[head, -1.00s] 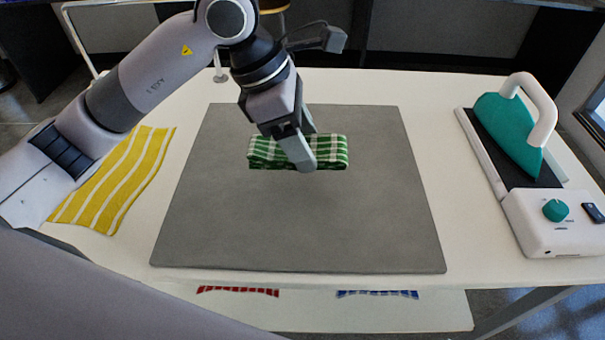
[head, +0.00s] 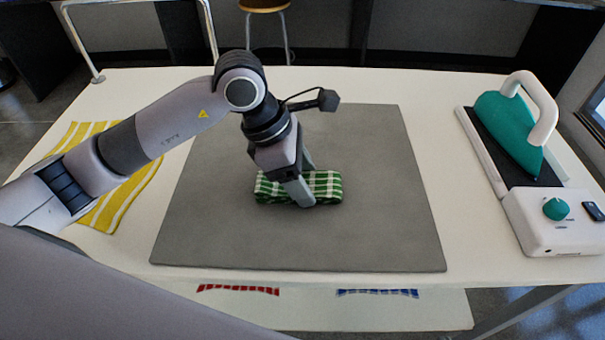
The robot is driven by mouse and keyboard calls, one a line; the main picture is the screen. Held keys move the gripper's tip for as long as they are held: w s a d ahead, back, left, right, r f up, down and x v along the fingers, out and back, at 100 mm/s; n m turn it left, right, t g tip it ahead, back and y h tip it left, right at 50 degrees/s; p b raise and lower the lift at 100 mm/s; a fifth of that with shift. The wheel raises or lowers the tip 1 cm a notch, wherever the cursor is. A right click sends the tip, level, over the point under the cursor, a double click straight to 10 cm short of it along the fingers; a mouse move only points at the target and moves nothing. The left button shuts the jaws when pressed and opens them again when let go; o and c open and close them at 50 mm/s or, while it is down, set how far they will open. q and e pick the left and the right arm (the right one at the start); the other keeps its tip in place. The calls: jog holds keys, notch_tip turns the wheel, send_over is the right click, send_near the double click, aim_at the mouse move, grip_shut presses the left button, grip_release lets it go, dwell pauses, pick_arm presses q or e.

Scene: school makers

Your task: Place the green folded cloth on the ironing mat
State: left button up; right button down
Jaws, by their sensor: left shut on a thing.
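The green and white checked folded cloth (head: 326,187) is at the middle of the grey ironing mat (head: 230,235), in the head view. My left gripper (head: 305,190) is shut on the cloth, with one finger in front of it. The cloth looks level and is on or very close to the mat; I cannot tell whether it touches. My right gripper is not in view.
A yellow striped cloth (head: 120,205) lies at the table's left, partly under my left arm. A teal iron (head: 508,135) stands on its white base (head: 545,230) at the right. Bare mat surrounds the green cloth.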

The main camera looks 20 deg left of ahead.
pick_arm(q)
jog(key=o, duration=1)
jog(key=shift+r+p, duration=0.2)
jog(key=shift+p, duration=0.2)
jog(key=b+v, duration=0.1)
jog(key=v, duration=1.1)
jog(key=shift+f, duration=0.1)
